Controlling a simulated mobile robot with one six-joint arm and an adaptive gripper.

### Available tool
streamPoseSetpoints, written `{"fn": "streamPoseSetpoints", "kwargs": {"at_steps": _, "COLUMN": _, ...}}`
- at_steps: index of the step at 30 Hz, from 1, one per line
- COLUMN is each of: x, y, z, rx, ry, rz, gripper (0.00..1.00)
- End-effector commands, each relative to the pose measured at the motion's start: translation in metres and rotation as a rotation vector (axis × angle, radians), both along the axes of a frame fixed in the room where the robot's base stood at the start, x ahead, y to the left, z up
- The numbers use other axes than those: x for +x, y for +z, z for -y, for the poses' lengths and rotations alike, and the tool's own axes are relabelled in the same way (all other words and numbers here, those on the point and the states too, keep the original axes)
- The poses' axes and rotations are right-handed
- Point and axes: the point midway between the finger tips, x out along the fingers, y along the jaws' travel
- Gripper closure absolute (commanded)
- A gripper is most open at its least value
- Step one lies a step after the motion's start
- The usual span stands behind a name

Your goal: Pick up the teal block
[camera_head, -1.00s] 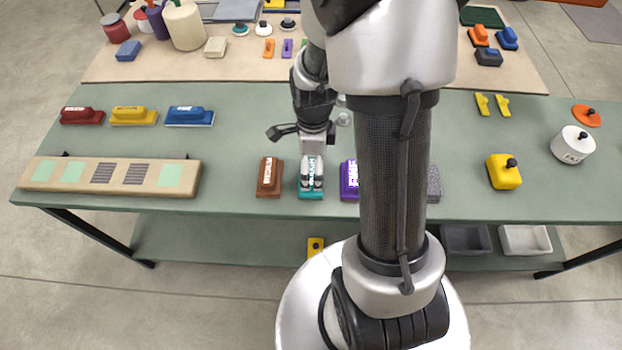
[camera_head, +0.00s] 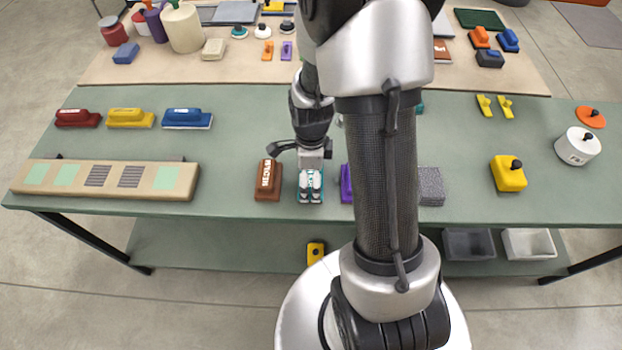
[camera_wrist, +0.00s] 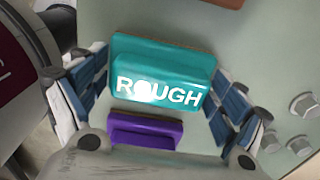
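The teal block (camera_wrist: 160,75), labelled ROUGH, lies on the green table (camera_head: 240,150) near its front edge. In the head view only a little teal (camera_head: 310,203) shows around my fingers. My gripper (camera_head: 311,186) is over it, pointing down. In the wrist view my gripper (camera_wrist: 155,105) is open, with one blue-padded finger on each side of the block and visible gaps between. The block appears slightly tilted in that view. Whether the fingertips reach down beside it I cannot tell.
A brown block (camera_head: 269,181) stands close on the left and a purple block (camera_head: 347,184) close on the right. A grey speckled block (camera_head: 430,187) is farther right. A long beige panel (camera_head: 105,178) lies at the left front. The table behind the teal block is mostly clear.

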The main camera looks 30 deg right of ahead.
Motion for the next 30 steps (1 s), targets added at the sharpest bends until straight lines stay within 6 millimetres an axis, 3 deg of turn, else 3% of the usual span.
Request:
{"fn": "streamPoseSetpoints", "kwargs": {"at_steps": 12, "x": 0.000, "y": -0.001, "z": 0.000, "rx": 0.000, "ry": 0.000, "rz": 0.000, "gripper": 0.43}}
{"fn": "streamPoseSetpoints", "kwargs": {"at_steps": 26, "x": 0.000, "y": 0.000, "z": 0.000, "rx": 0.000, "ry": 0.000, "rz": 0.000, "gripper": 0.44}}
{"fn": "streamPoseSetpoints", "kwargs": {"at_steps": 30, "x": 0.000, "y": 0.011, "z": 0.000, "rx": -0.001, "ry": 0.000, "rz": 0.002, "gripper": 0.66}}
